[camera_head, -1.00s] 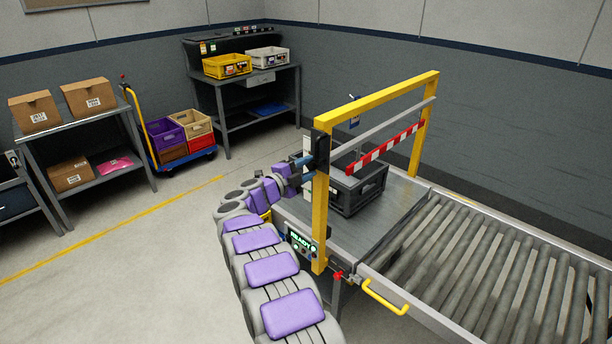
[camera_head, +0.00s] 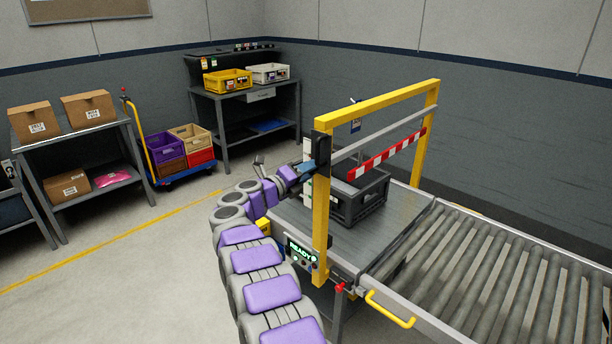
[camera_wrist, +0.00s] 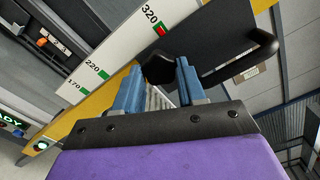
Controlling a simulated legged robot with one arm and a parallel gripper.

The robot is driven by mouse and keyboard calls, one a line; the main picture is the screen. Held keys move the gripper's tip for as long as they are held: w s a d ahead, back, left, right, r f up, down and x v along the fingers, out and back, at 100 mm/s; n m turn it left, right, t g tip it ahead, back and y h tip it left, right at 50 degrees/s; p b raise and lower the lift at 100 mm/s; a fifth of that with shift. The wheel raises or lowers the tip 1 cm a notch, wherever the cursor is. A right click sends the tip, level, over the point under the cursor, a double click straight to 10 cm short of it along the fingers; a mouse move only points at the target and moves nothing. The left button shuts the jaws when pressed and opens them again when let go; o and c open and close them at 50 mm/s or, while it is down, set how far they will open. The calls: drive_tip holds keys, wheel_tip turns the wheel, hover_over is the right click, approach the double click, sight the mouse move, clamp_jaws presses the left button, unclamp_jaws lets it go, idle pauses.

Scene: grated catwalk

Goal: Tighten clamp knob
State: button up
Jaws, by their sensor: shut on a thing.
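The black clamp knob (camera_wrist: 159,68) shows in the wrist view in front of a white scale plate (camera_wrist: 112,58) marked 170, 220 and 320. A small red pointer (camera_wrist: 160,30) lies by the 320 mark. My gripper (camera_wrist: 158,76) is shut on the knob, with one blue finger on each side. In the head view my gripper (camera_head: 306,170) is at the left yellow post (camera_head: 321,205) of the gantry. The knob is hidden there. A red-and-white striped bar (camera_head: 386,154) hangs across the gantry.
A dark grey crate (camera_head: 362,205) sits on the conveyor under the gantry. A READY display (camera_head: 301,252) is low on the left post. A black handle (camera_wrist: 262,45) juts out beside the knob. Rollers (camera_head: 490,270) lie at right; open floor (camera_head: 120,260) is at left.

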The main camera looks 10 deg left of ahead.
drive_tip(key=shift+a+m, duration=0.1)
drive_tip(key=shift+m, duration=0.2)
drive_tip(key=o, duration=1.1)
drive_tip(key=shift+c, duration=0.2)
drive_tip(key=shift+f, duration=0.1)
